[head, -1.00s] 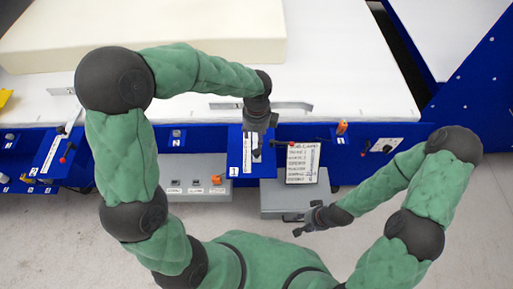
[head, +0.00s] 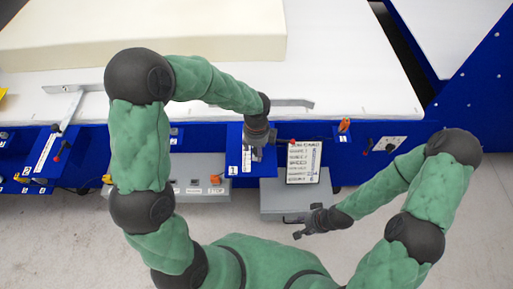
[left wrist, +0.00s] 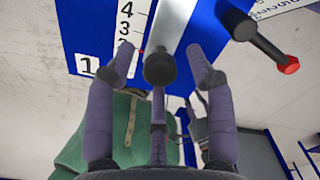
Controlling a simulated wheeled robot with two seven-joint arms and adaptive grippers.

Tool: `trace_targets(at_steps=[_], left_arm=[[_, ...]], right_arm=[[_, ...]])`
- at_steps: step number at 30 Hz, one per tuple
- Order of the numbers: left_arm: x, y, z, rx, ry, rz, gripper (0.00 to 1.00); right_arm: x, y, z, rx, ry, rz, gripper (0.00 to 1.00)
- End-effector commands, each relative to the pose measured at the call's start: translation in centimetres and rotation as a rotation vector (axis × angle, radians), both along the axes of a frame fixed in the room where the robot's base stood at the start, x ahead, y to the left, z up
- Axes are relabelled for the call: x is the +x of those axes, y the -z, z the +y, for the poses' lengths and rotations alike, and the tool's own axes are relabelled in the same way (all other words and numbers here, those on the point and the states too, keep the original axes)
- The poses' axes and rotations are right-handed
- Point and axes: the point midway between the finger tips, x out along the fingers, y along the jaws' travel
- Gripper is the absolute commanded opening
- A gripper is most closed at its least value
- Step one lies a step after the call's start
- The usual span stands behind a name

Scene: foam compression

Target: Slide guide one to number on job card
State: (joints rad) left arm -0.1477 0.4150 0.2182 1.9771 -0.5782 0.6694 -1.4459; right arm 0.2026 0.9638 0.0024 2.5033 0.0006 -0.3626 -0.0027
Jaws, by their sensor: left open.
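Guide one's scale plate (head: 247,160), blue with a white strip and marked 1, is on the machine's front edge. It also shows in the left wrist view (left wrist: 88,42), with numbers around 3 and 4 readable. Guide one's pale metal bar (head: 290,103) lies on the white bed behind my arm. Its black clamp with a red-tipped lever (left wrist: 268,45) is at upper right in the left wrist view. My left gripper (head: 254,153) is open just above the plate, its fingers around the metal slider (left wrist: 177,20); contact is unclear. The job card (head: 303,161) is right of it, its number too small to read.
My right gripper (head: 303,233) hangs low over the floor, below the grey box (head: 275,205). A large cream foam block (head: 150,30) lies on the bed. Another guide plate (head: 45,155) is at left. An orange-tipped control (head: 344,125) stands right of the card.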

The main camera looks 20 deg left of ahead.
Motion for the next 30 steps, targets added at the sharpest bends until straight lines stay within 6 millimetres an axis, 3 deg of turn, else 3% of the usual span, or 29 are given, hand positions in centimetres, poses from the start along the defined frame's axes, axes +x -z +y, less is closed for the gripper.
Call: trace_targets(at_steps=[1, 6, 13, 24, 30], left_arm=[[0.0, 0.0, 0.0, 0.000, 0.000, 0.000, 0.46], [0.0, 0.0, 0.0, 0.000, 0.000, 0.000, 0.00], [0.4, -0.1, 0.1, 0.000, 0.000, 0.000, 0.00], [5.2, -0.3, 1.5, -0.001, -0.002, -0.002, 0.00], [6.0, -0.1, 1.7, -0.001, 0.000, -0.004, 0.00]], right_arm=[[0.0, 0.0, 0.0, 0.000, 0.000, 0.000, 0.40], [0.0, 0.0, 0.0, 0.000, 0.000, 0.000, 0.40], [0.0, -0.4, 0.0, 0.000, 0.000, 0.000, 0.40], [0.0, -3.6, 0.0, 0.000, 0.000, 0.000, 0.40], [0.0, -3.7, 0.0, 0.000, 0.000, 0.000, 0.40]])
